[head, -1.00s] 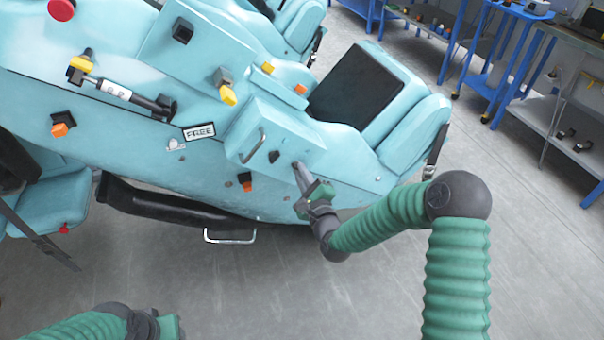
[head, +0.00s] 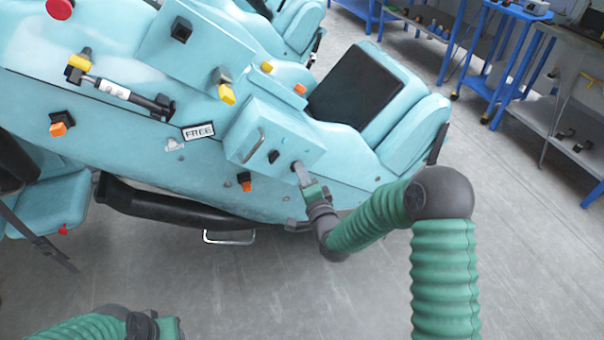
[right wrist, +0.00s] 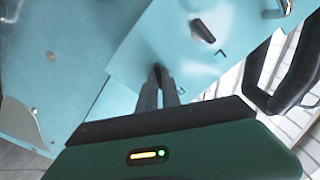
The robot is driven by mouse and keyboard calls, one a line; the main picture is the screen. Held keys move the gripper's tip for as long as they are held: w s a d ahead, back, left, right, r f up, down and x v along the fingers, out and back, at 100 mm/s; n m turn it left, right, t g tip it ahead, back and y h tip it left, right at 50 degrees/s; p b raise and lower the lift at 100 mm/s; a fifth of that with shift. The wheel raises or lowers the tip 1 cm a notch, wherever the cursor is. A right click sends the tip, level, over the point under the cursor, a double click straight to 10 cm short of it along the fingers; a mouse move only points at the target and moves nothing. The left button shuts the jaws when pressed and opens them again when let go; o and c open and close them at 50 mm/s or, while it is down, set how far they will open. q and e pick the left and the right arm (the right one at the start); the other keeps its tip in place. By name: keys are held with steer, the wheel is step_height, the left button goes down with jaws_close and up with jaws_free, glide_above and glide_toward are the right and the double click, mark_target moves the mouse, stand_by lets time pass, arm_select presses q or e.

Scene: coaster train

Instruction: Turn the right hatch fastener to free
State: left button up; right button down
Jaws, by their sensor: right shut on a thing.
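The light blue hatch (head: 290,125) is a raised panel with a metal handle (head: 253,146) on the side of the coaster car. A black fastener (head: 274,156) stands beside the handle, and it also shows in the right wrist view (right wrist: 202,31). My right gripper (head: 297,168) is at the hatch's lower right corner, shut on the right hatch fastener. The fingers mostly hide that fastener; only a dark bit shows between the tips in the right wrist view (right wrist: 158,72). My left gripper (head: 168,326) is low at the left, away from the car, its fingers unclear.
A FREE label (head: 199,131) is on the car body left of the hatch. An orange-tipped knob (head: 246,184) sits below the hatch. A seat (head: 400,110) lies to the right. Blue workbenches (head: 500,60) stand behind, with open grey floor between.

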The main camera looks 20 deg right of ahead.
steer(key=shift+s+a+f+n+b, duration=0.15)
steer(key=shift+n+b, duration=0.1)
steer(key=shift+n, duration=0.9)
steer(key=shift+w+a+f+n+b, duration=0.1)
steer(key=shift+n+b, duration=0.15)
steer(key=shift+n, duration=0.85)
steer(key=shift+s+a+f+n+b, duration=0.15)
steer(key=shift+n+b, duration=0.1)
steer(key=shift+n, duration=0.9)
steer(key=shift+d, duration=0.1)
steer(key=c, duration=1.5)
jaws_free()
steer(key=shift+w+r, duration=0.1)
steer(key=shift+w, duration=0.15)
steer(key=shift+c, duration=0.2)
steer(key=shift+r, duration=0.1)
steer(key=shift+s+d, duration=0.1)
